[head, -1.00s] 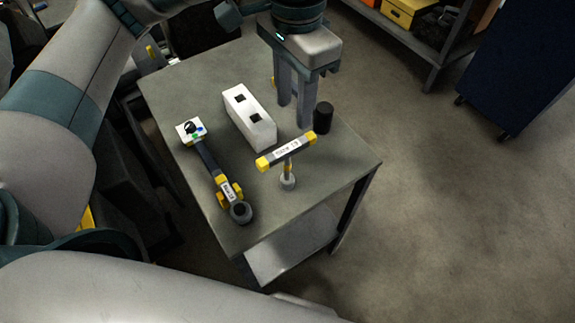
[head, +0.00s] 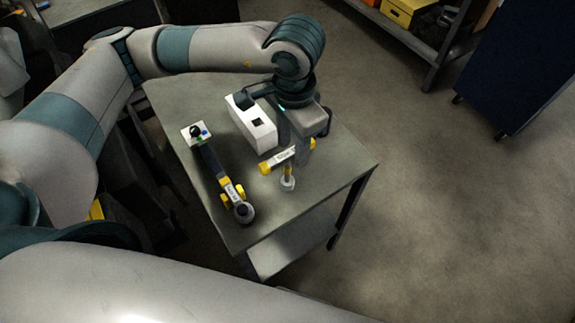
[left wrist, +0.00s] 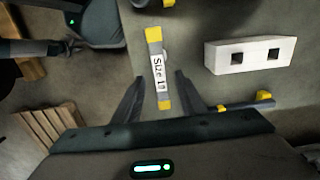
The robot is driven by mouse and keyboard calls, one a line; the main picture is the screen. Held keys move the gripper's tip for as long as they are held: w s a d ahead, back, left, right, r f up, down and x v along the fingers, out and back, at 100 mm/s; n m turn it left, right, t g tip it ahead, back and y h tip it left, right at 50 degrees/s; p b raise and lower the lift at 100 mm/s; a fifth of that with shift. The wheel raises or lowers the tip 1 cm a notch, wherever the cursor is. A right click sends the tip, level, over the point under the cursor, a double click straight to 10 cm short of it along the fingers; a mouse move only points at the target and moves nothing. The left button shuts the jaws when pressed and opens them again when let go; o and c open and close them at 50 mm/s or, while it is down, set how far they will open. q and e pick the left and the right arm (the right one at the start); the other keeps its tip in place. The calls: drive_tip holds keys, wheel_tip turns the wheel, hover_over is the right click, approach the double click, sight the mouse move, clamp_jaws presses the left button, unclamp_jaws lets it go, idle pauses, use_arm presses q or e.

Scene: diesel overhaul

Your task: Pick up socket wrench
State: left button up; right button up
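The socket wrench (head: 279,161), a T-handled tool with yellow ends and a white size label, stands upright on the table, its round foot on the top. My left gripper (head: 295,150) is at its handle, and fingers and handle overlap in the head view. In the left wrist view the handle (left wrist: 157,66) runs lengthwise between the two spread fingers (left wrist: 159,78), with no finger visibly touching it. The left gripper is open. A dark part with a green light (left wrist: 72,19) at the wrist view's top left looks like my right gripper; its fingers are unclear.
A white block with two square holes (head: 250,124) stands close beside the gripper; it also shows in the wrist view (left wrist: 248,55). A long dark tool with yellow parts (head: 212,160) lies left on the grey table (head: 320,205). The table's front right is clear.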

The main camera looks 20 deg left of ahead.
sight(287, 166)
use_arm(q)
drive_tip(key=shift+f, duration=0.9)
drive_tip(key=shift+s+a+f+p, duration=0.25)
drive_tip(key=shift+f+p, duration=0.35)
drive_tip(key=shift+p, duration=0.45)
drive_tip(key=f+p, duration=0.1)
drive_tip(key=f, duration=0.1)
drive_tip(key=shift+s+a+f+p, duration=0.15)
drive_tip(key=shift+s+f+p, duration=0.05)
drive_tip(key=shift+f+p, duration=0.2)
drive_tip(key=shift+f, duration=0.6)
drive_tip(key=shift+w, duration=0.1)
